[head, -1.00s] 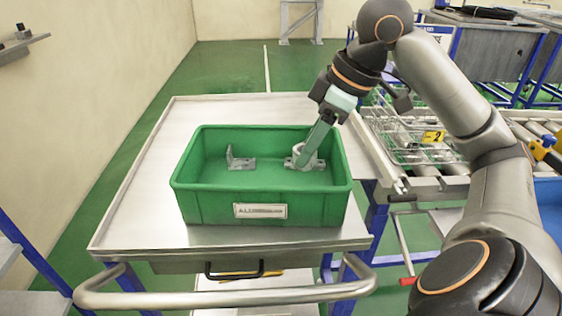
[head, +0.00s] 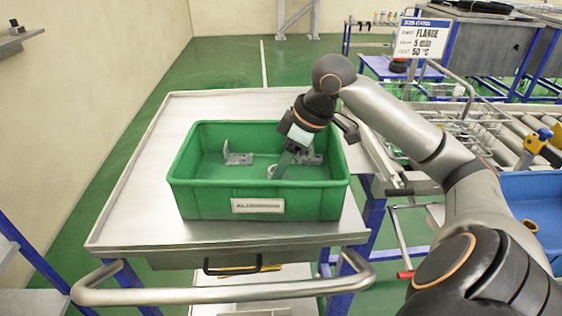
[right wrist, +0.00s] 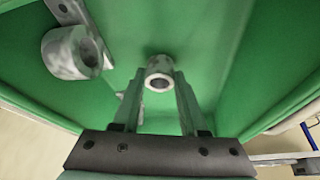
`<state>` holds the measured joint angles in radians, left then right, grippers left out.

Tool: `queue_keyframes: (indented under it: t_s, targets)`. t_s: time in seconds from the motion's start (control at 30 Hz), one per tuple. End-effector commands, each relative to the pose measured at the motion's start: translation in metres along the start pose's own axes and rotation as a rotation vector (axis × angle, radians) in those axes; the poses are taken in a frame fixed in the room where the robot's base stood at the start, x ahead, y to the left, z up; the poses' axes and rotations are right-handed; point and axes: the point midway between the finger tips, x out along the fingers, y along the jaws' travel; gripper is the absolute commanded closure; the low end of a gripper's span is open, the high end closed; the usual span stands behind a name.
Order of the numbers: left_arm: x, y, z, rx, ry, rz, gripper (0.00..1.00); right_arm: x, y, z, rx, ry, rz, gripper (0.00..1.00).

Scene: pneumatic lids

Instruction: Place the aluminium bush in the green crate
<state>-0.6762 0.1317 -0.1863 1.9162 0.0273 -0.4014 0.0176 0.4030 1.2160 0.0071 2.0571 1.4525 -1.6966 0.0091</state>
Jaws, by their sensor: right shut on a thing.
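The green crate (head: 200,205) stands on the metal table, with a white label on its front wall. My right gripper (head: 277,168) reaches down inside it, near the middle. In the right wrist view the gripper (right wrist: 161,88) is shut on the aluminium bush (right wrist: 159,72), a short grey ring between its fingertips. In the head view the bush (head: 272,170) shows low in the crate, partly hidden by the front wall and gripper. Whether it touches the crate floor I cannot tell. My left gripper is out of view.
Inside the crate lie a grey angle bracket (head: 238,157) at the left and a grey part with a round boss (head: 312,158) at the right; the boss part also shows in the right wrist view (right wrist: 62,50). Bare table (head: 140,180) lies left of the crate. A wire basket (head: 470,135) stands right.

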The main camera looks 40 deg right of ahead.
Motion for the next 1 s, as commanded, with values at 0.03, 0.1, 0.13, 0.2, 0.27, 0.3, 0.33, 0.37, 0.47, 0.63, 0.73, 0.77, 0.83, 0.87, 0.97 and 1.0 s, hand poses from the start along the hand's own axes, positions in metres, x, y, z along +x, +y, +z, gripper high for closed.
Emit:
queue_keyframes:
  t_s: [0.03, 0.1, 0.13, 0.2, 0.27, 0.3, 0.33, 0.37, 0.47, 0.63, 0.73, 0.77, 0.83, 0.87, 0.97, 1.0]
  targets:
    - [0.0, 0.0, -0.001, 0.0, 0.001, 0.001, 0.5, -0.001, 0.0, 0.0, 0.0, 0.001, 0.0, 1.0]
    - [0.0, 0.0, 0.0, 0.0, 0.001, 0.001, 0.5, 0.0, 0.0, 0.0, 0.0, 0.0, 0.0, 1.0]
    - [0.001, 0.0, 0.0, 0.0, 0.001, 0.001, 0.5, 0.001, 0.0, 0.001, 0.0, 0.0, 0.0, 1.0]
    - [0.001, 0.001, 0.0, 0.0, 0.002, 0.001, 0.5, 0.002, 0.0, 0.001, 0.0, 0.0, 0.0, 0.55]
    - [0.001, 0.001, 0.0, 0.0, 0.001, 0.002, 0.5, 0.002, 0.0, 0.001, 0.0, 0.0, 0.0, 0.49]
    - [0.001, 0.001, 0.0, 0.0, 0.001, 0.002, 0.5, 0.002, 0.0, 0.001, 0.0, 0.0, 0.0, 0.44]
    - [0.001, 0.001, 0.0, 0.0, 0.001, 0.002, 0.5, 0.002, 0.0, 0.001, 0.0, 0.0, 0.0, 0.41]
    - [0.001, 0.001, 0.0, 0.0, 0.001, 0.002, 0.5, 0.002, 0.0, 0.001, 0.0, 0.0, 0.0, 0.38]
    - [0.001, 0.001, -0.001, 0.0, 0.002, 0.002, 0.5, 0.002, 0.0, 0.001, 0.0, 0.0, 0.0, 0.28]
    - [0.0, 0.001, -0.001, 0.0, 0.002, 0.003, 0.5, 0.002, 0.0, 0.001, 0.0, 0.0, 0.0, 0.28]
    - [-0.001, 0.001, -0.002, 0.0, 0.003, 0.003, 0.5, -0.001, 0.0, 0.0, 0.0, 0.001, 0.0, 0.28]
    - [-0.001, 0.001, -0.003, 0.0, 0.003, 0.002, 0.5, -0.003, 0.0, -0.001, 0.0, 0.001, 0.0, 0.28]
    - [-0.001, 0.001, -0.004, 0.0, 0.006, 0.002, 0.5, -0.01, 0.001, -0.001, 0.0, 0.001, 0.003, 0.28]
    - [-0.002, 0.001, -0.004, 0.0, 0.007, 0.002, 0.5, -0.014, 0.001, -0.001, 0.001, 0.002, 0.004, 0.28]
    - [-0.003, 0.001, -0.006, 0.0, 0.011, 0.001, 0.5, -0.033, 0.001, -0.001, 0.0, 0.001, 0.005, 0.28]
    - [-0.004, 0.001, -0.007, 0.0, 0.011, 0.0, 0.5, -0.042, 0.001, -0.001, 0.0, 0.003, 0.006, 0.28]
